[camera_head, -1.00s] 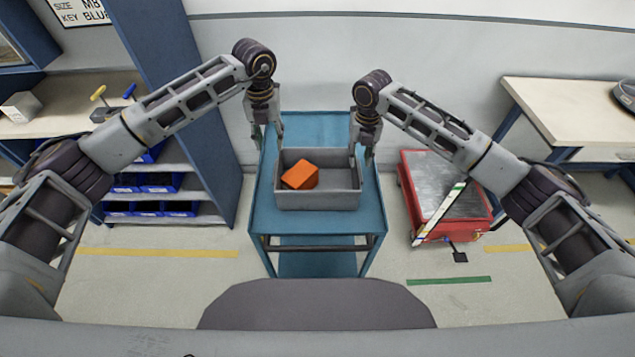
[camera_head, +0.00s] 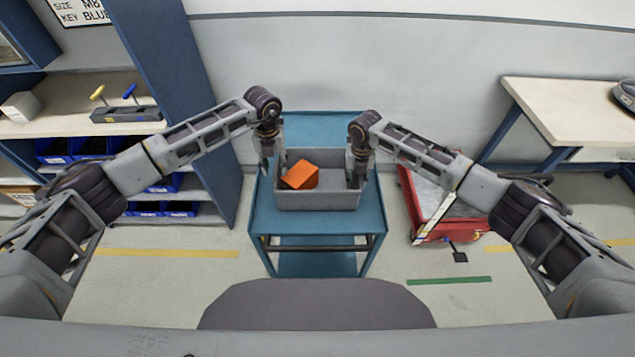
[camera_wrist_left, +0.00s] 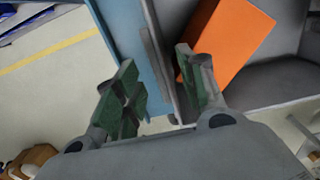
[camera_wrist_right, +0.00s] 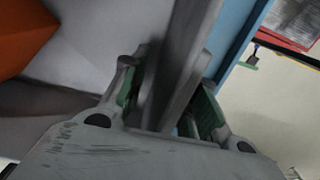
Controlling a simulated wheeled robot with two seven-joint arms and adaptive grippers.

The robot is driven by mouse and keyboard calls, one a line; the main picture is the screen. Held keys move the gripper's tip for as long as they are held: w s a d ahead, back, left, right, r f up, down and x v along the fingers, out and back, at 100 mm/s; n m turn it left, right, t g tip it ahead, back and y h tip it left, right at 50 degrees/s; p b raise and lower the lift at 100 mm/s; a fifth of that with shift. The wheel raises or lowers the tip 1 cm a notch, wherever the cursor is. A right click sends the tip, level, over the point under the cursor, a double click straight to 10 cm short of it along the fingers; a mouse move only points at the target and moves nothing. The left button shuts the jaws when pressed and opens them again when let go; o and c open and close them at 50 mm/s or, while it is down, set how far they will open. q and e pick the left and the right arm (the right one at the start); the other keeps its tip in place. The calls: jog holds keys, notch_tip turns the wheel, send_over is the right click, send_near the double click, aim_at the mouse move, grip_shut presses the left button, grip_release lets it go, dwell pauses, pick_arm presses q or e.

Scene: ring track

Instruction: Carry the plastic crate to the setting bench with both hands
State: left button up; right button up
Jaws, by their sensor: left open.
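The grey plastic crate (camera_head: 317,201) sits on a blue cart, with an orange block (camera_head: 300,176) inside at its left. My left gripper (camera_head: 270,158) is at the crate's left wall. In the left wrist view its open fingers (camera_wrist_left: 160,85) stand either side of that wall (camera_wrist_left: 165,60). My right gripper (camera_head: 358,172) is at the right wall. In the right wrist view its fingers (camera_wrist_right: 170,95) stand apart with the wall (camera_wrist_right: 188,55) between them. A pale-topped bench (camera_head: 570,110) stands at the right; the frames do not label it as the setting bench.
The blue cart (camera_head: 260,215) stands against the wall. A red wheeled unit (camera_head: 425,225) is on the floor to its right. A blue shelf unit (camera_head: 190,110) with blue bins and a tool holder (camera_head: 126,114) is at the left. Floor in front of the cart is clear.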

pick_arm(q)
jog(key=shift+f, duration=0.55)
pick_arm(e)
jog(key=shift+f, duration=0.5)
pick_arm(q)
jog(key=c, duration=0.7)
pick_arm(e)
grip_shut()
pick_arm(q)
grip_shut()
jog(key=shift+d+r, duration=0.1)
